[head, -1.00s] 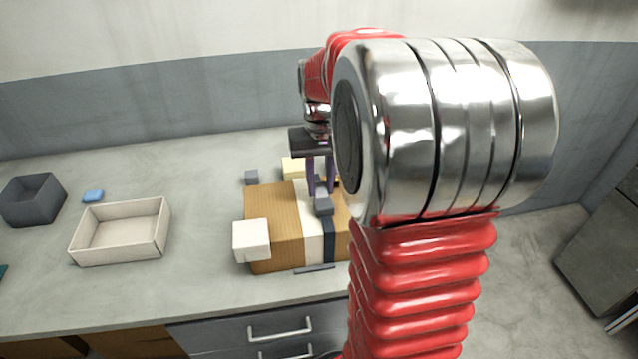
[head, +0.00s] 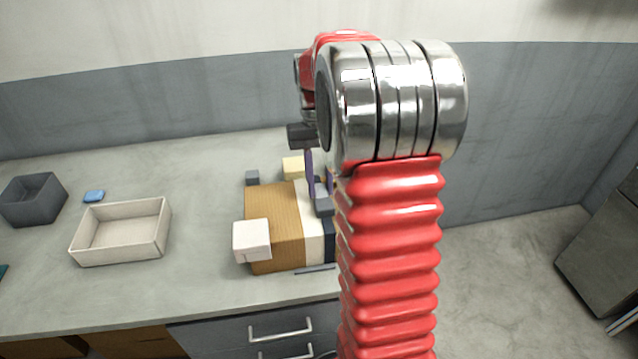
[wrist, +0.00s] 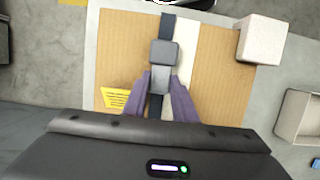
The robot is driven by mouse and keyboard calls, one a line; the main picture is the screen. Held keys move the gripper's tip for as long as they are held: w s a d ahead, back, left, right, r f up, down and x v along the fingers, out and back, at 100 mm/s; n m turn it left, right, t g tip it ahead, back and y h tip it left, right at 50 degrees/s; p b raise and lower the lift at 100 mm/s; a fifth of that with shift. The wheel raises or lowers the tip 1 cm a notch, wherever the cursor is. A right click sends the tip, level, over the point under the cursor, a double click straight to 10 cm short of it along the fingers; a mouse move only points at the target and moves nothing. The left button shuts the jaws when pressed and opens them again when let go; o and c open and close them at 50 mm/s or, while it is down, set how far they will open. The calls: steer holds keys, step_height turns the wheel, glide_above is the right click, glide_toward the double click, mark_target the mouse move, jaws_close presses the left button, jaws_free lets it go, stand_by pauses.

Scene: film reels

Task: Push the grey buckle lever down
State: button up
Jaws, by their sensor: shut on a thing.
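A wooden box (head: 273,215) lies on the worktop, with a cream band (head: 309,237) and a dark strap (head: 329,246) across its top. On the strap sits a grey buckle (head: 323,206). In the wrist view the buckle shows as a wider grey block (wrist: 165,53) with a narrower grey lever (wrist: 159,80) joined to it. My gripper (wrist: 161,83) has its purple fingers on either side of the lever, shut on it. In the head view my arm hides the box's right part and most of one finger.
A white block (head: 251,240) sits at the box's front left corner. A cream tray (head: 122,262), a dark grey bin (head: 32,200) and a blue piece (head: 94,196) stand to the left. A small grey cube (head: 252,177) and a yellow block (head: 293,168) lie behind the box.

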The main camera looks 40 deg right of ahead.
steer(key=shift+w+d+f+g+y, duration=0.1)
steer(key=shift+w+g+y, duration=0.15)
steer(key=shift+g, duration=0.35)
steer(key=o, duration=1.1)
steer(key=shift+s, duration=0.1)
steer(key=shift+c, duration=0.2)
steer(key=v, duration=1.3)
steer(key=shift+w+r, duration=0.3)
steer(key=shift+d, duration=0.1)
